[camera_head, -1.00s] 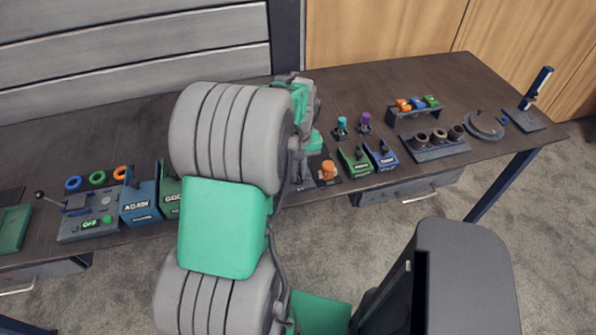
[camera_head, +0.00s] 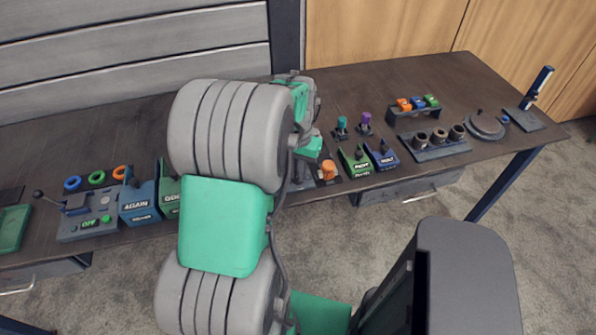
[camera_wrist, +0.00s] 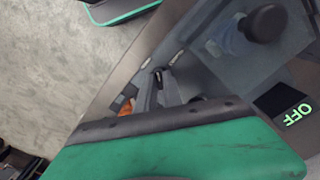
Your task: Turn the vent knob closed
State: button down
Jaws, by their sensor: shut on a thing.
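An orange knob (camera_head: 328,170), apparently the vent knob, shows at the table's front edge in the head view, just right of my gripper. In the wrist view a small orange part of it (camera_wrist: 127,107) shows beside the fingers. A lit green OFF display (camera_wrist: 298,114) and a black round-topped post (camera_wrist: 265,22) lie right of the fingers in the wrist view.
Green (camera_head: 357,162) and blue (camera_head: 382,156) labelled boxes stand close right of the knob. A rack with coloured pieces (camera_head: 414,108) and a block with several dark cups (camera_head: 437,144) are farther right. A lever box (camera_head: 75,225) stands left.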

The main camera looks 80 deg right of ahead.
jog(key=m, duration=1)
jog(key=shift+r, duration=0.1)
jog(key=shift+m, duration=0.4)
jog(key=c, duration=1.5)
grip_release()
notch_tip(320, 180, up, 8)
jog(key=shift+f+b, duration=0.15)
jog(key=shift+b, duration=0.4)
